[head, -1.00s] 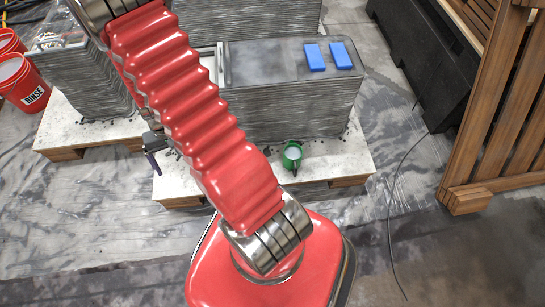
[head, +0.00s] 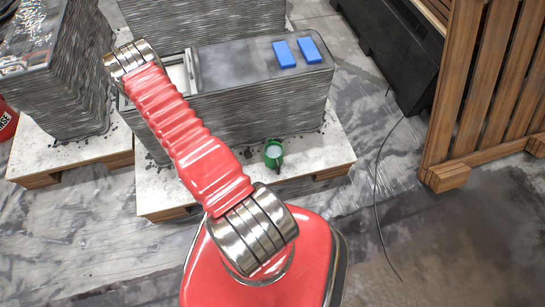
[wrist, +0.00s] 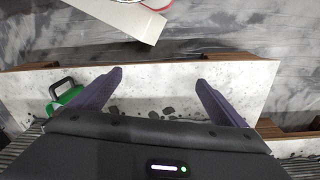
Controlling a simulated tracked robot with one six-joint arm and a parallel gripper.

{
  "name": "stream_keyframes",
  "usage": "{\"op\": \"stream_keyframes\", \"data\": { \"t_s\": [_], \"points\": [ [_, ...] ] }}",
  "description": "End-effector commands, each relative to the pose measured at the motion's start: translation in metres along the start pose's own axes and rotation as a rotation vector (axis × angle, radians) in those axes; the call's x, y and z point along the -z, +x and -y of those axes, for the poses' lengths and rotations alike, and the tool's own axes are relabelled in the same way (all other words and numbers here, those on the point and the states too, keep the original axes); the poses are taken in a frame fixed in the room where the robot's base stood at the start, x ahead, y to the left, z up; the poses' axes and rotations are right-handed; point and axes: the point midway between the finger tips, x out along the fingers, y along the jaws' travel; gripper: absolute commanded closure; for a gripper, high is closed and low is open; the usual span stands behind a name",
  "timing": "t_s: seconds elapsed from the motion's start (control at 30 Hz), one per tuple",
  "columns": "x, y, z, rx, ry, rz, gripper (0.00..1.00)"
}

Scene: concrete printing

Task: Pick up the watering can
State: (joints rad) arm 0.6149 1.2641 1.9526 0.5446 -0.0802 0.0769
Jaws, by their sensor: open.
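The watering can (head: 273,153) is small and green, with a pale round top. It stands on the white-topped pallet (head: 325,160) in front of the layered grey printed block in the head view. In the wrist view, its green body (wrist: 70,96) and black handle (wrist: 61,86) show at the left, partly cut off by my gripper housing. My gripper (wrist: 159,76) is open, its two dark fingers spread over bare speckled pallet top. Nothing is between the fingers; the can lies just left of the left finger. In the head view my gripper is hidden behind my arm.
The grey printed block (head: 262,108) rises behind the can, with two blue blocks (head: 297,52) on top. Another printed block (head: 62,85) stands on a pallet at left. A wooden slatted frame (head: 490,90) and a dark cable (head: 377,190) are at right.

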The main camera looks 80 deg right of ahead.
Motion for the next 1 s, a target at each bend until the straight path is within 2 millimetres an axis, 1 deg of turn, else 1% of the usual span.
{"op": "stream_keyframes", "data": {
  "t_s": [0.03, 0.17, 0.3, 0.47, 0.6, 0.67, 0.7, 0.8, 0.87, 0.97, 1.0],
  "points": [
    [-0.001, 0.016, -0.010, -0.013, 0.026, -0.011, 0.04],
    [0.001, 0.050, -0.033, -0.042, 0.096, -0.062, 0.04],
    [0.002, 0.085, -0.061, -0.079, 0.172, -0.126, 0.04],
    [0.003, 0.121, -0.097, -0.128, 0.253, -0.220, 0.04],
    [0.004, 0.146, -0.132, -0.177, 0.322, -0.326, 0.04],
    [0.006, 0.155, -0.147, -0.200, 0.352, -0.383, 0.04],
    [0.009, 0.159, -0.158, -0.216, 0.374, -0.426, 0.04],
    [0.019, 0.163, -0.183, -0.255, 0.421, -0.553, 0.04],
    [0.028, 0.161, -0.194, -0.273, 0.447, -0.634, 0.04],
    [0.048, 0.148, -0.209, -0.298, 0.482, -0.778, 0.04],
    [0.056, 0.140, -0.213, -0.305, 0.494, -0.835, 0.04]
  ]
}}
